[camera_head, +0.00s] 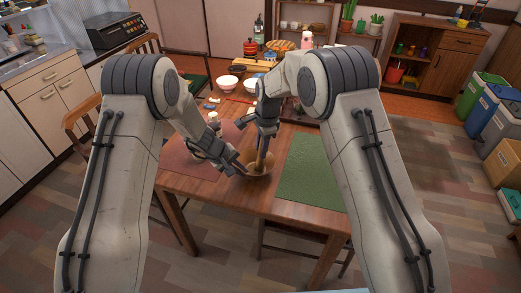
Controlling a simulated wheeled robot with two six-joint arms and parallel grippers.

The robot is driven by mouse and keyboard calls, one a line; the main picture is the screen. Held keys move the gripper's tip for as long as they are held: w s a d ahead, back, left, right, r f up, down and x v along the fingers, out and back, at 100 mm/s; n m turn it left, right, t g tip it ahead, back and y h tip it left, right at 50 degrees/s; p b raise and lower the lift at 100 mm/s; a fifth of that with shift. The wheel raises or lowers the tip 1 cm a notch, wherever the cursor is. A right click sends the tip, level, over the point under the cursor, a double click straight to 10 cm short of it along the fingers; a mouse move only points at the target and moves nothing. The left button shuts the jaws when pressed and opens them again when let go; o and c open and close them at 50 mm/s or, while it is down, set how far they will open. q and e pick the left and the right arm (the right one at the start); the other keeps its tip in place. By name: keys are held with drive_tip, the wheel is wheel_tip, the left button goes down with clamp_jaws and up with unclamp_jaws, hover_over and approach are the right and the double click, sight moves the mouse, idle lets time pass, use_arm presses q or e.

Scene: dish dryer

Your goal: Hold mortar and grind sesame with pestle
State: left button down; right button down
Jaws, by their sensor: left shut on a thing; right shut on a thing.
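The mortar (259,168) is a brown bowl standing on the wooden table between two placemats. My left gripper (238,165) is shut on the left side of the mortar's rim. The pestle (263,146) is a light wooden stick. My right gripper (266,132) is shut on its upper part and holds it roughly upright, with its lower end down in the mortar. Sesame inside the mortar is too small to make out.
A pinkish-red placemat (190,160) lies left of the mortar and a green placemat (308,172) lies to its right. Bowls (227,83) and other tableware crowd the table's far part. Chairs stand around the table. Bins (485,112) stand at the right.

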drive_tip(key=shift+w+a+f, duration=0.1)
drive_tip(key=shift+w+a, duration=0.1)
drive_tip(key=shift+w, duration=0.4)
drive_tip(key=shift+w+a, duration=0.2)
drive_tip(key=shift+w, duration=0.35)
drive_tip(key=shift+s+a+f, duration=0.1)
drive_tip(key=shift+s+a, duration=0.55)
drive_tip(key=shift+s, duration=0.35)
drive_tip(key=shift+s+a, duration=0.65)
drive_tip(key=shift+s, duration=0.3)
drive_tip(key=shift+s+d+f, duration=0.15)
drive_tip(key=shift+s+d, duration=0.6)
drive_tip(key=shift+s, duration=0.2)
drive_tip(key=shift+w+d, duration=0.1)
drive_tip(key=shift+d, duration=0.95)
drive_tip(key=shift+w+d+r, duration=0.25)
drive_tip(key=shift+w+d, duration=0.6)
drive_tip(key=shift+w, duration=0.05)
drive_tip(key=w, duration=0.2)
drive_tip(key=shift+w+a+r, duration=0.25)
drive_tip(key=shift+w, duration=0.15)
